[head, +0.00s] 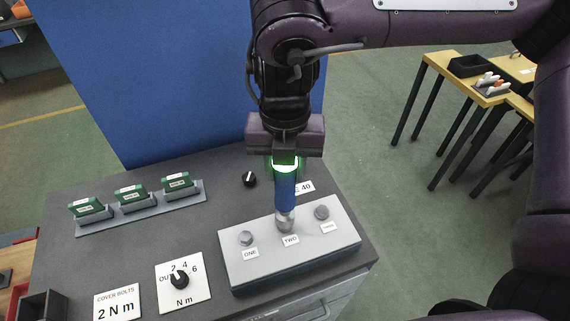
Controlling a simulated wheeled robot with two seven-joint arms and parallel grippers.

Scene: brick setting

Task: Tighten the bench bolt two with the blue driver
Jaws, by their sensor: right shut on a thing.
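My right gripper (285,150) is shut on the blue driver (285,190), which stands upright below it. A ring near the top of the driver glows green. The driver's metal tip (286,220) is down at the bolt place labelled TWO (290,240) on the grey bolt block (330,243). Bolt two itself is hidden under the tip. Bolt one (246,238) and the third bolt (321,212) show on either side. My left gripper is not in view.
A dial (180,279) marked in N m and a card reading COVER BOLTS 2 N m (117,302) lie front left on the bench (225,215). A second black knob (249,180) sits behind the block. Green modules (133,194) stand in a rack at left. A blue panel (160,80) rises behind.

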